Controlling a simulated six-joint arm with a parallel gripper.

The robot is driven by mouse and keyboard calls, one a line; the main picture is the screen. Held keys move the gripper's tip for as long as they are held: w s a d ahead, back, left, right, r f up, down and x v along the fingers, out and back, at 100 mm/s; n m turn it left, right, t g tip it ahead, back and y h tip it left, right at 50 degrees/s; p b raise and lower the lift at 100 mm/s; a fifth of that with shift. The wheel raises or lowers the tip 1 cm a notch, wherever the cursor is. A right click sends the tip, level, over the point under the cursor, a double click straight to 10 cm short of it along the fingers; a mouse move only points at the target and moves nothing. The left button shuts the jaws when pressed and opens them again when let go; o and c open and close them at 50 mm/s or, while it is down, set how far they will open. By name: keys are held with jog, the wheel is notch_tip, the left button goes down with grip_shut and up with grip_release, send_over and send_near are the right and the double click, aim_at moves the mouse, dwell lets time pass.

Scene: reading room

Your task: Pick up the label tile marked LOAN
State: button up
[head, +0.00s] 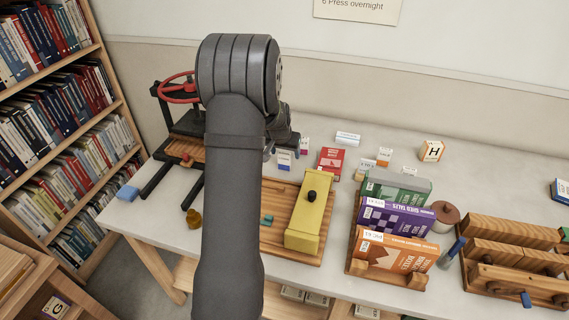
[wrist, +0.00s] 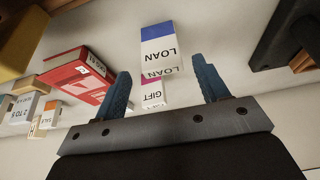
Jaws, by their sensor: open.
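The LOAN label tile (wrist: 160,52) is a white block with a blue end, and its lettering shows upside down in the wrist view. In the head view it is the white and blue tile (head: 285,160) on the pale table, just right of my arm. My gripper (wrist: 161,68) is open and empty. Its two blue-grey fingers point toward the LOAN tile, which shows in the gap between and beyond the fingertips; I cannot tell how far. In the head view my arm hides most of the gripper.
A magenta-marked GIFT tile (wrist: 153,96) shows close to the LOAN tile. A book press (head: 185,145) with a red wheel is at left. A yellow block (head: 306,215) on a wooden board and boxed books (head: 392,250) are nearer.

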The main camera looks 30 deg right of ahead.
aim_at(285, 158)
jog(key=x, duration=0.5)
jog(key=shift+a, duration=0.25)
jog(key=c, duration=1.1)
